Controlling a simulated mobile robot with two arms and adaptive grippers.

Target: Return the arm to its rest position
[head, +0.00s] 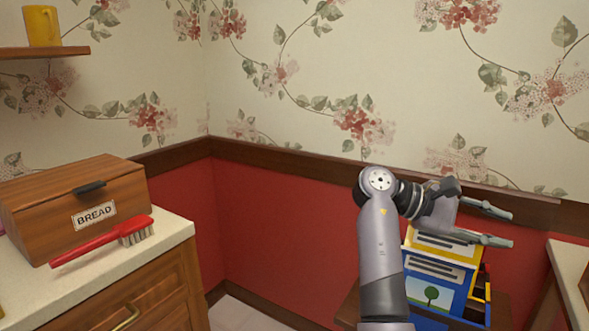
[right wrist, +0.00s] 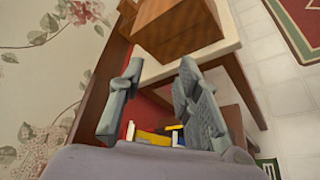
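My right arm (head: 380,245) rises from the bottom of the head view and bends right at the elbow. My right gripper (head: 511,229) points right, with its two fingers spread apart and nothing visible between them. It is in front of and above a blue, yellow and white box-like item (head: 430,270), partly hidden behind my arm. In the right wrist view the fingers of the gripper (right wrist: 160,68) also stand apart and empty. My left arm and gripper are not in view.
A wooden bread box (head: 80,205) and a red brush (head: 105,240) sit on the left counter (head: 178,228). A yellow mug (head: 42,25) stands on a shelf (head: 45,52). Another pale surface (head: 572,262) is at the far right. The red-panelled wall is close behind my right arm.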

